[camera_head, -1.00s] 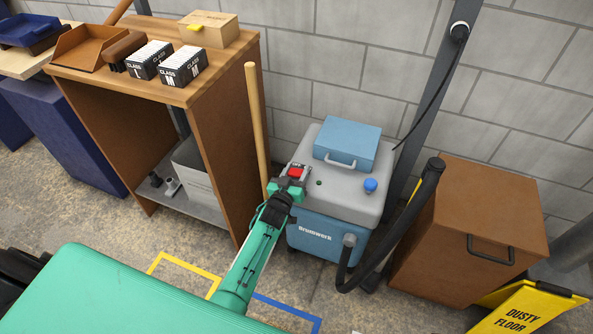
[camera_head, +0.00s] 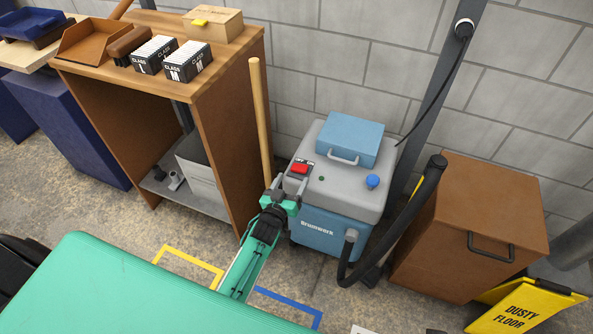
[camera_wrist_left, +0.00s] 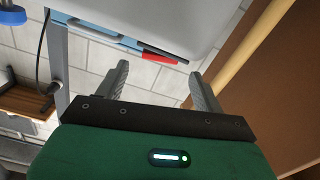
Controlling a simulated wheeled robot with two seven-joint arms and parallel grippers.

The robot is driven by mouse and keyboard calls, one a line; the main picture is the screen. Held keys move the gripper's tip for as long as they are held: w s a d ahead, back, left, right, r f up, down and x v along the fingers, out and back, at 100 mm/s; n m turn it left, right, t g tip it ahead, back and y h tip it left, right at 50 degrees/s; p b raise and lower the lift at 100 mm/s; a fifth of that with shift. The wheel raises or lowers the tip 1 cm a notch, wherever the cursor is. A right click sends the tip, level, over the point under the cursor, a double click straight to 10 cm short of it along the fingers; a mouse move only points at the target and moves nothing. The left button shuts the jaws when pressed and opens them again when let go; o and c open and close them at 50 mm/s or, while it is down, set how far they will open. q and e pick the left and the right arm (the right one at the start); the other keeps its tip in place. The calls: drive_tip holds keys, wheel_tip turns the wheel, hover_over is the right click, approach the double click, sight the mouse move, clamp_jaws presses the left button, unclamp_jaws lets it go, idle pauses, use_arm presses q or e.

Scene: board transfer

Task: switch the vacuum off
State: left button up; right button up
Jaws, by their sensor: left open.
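The vacuum (camera_head: 345,190) has a grey top and a blue body, and stands against the wall. Its red switch (camera_head: 299,168) sits on a dark plate at the left front corner of the top; I cannot tell its position. A small green spot (camera_head: 321,178) is to the right of it. My left gripper (camera_head: 281,189) is open and empty, just in front of and below the switch, apart from it. In the left wrist view the open fingers (camera_wrist_left: 160,86) show, with a red piece (camera_wrist_left: 160,58) at the edge of the grey top (camera_wrist_left: 180,18) beyond them. My right gripper is out of view.
A wooden pole (camera_head: 260,120) leans close to the left of the vacuum, beside a brown shelf unit (camera_head: 225,125). A black hose (camera_head: 400,220) and a brown bin (camera_head: 470,225) are on the right. A blue case (camera_head: 348,138) lies on the vacuum top.

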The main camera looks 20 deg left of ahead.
use_arm(q)
drive_tip(key=s, duration=0.7)
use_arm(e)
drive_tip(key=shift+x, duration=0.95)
use_arm(q)
drive_tip(key=shift+a, duration=0.1)
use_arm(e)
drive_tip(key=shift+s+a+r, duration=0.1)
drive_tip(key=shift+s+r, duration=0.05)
